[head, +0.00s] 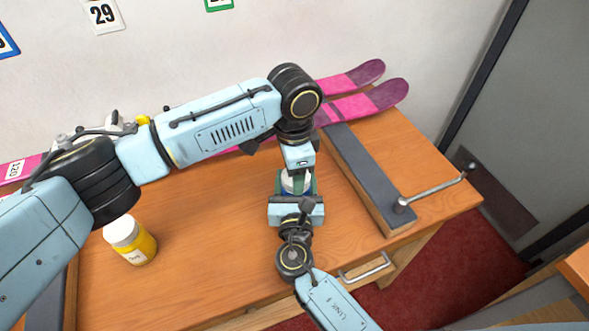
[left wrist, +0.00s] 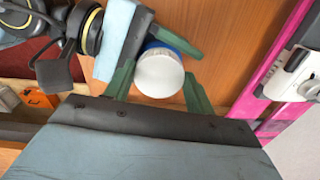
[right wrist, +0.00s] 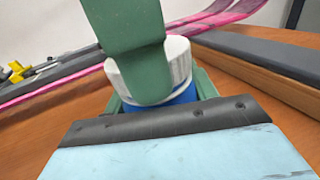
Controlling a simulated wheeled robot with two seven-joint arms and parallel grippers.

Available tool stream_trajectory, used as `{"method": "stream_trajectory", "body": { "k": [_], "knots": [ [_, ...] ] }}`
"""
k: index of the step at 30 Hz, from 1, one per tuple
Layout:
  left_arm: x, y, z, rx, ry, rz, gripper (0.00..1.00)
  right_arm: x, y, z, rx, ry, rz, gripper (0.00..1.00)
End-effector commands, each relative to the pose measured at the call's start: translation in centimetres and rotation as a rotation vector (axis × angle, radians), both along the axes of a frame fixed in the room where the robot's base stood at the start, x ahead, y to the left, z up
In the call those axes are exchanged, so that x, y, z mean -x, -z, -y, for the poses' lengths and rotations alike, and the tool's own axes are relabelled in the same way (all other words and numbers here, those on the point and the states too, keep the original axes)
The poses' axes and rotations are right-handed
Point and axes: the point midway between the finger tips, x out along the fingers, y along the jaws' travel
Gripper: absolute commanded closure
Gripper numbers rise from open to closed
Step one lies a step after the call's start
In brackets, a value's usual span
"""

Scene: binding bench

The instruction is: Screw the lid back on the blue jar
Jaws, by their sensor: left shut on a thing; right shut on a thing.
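The blue jar (right wrist: 186,95) stands upright on the bench, with blue also showing beside the lid in the left wrist view (left wrist: 176,38). The white lid (left wrist: 160,74) is on top of the jar; it also shows in the right wrist view (right wrist: 180,58). Whether its thread is engaged I cannot tell. My left gripper (head: 296,176) comes down from above, its green fingers shut on the lid's sides. My right gripper (head: 296,194) reaches in from the front, low, shut around the jar's body. The fingers and wrists hide much of the jar in the head view.
A yellow jar with a white lid (head: 133,242) stands at the left of the bench. Pink skis (head: 360,102) lie along the back. A grey-topped vise bar (head: 370,170) with a metal handle (head: 435,190) is on the right. The wood between is clear.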

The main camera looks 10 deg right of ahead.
Motion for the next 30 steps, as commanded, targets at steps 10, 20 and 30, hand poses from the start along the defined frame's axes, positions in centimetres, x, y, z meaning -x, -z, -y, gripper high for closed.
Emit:
{"method": "stream_trajectory", "body": {
  "k": [10, 20, 30],
  "knots": [
    [-0.26, -0.1, 0.15, 0.001, 0.654, 0.002, 0.7, 0.03, 0.09, 0.03, 0.0, 0.0, -0.002, 1.0],
    [-0.43, -0.07, 0.34, 0.001, 1.28, 0.002, 0.7, 0.03, 0.11, 0.03, 0.001, 0.0, -0.002, 1.0],
    [-0.4, -0.02, 0.64, 0.002, 1.934, 0.002, 0.7, 0.03, 0.13, 0.03, 0.001, 0.0, -0.003, 1.0]
  ]
}}
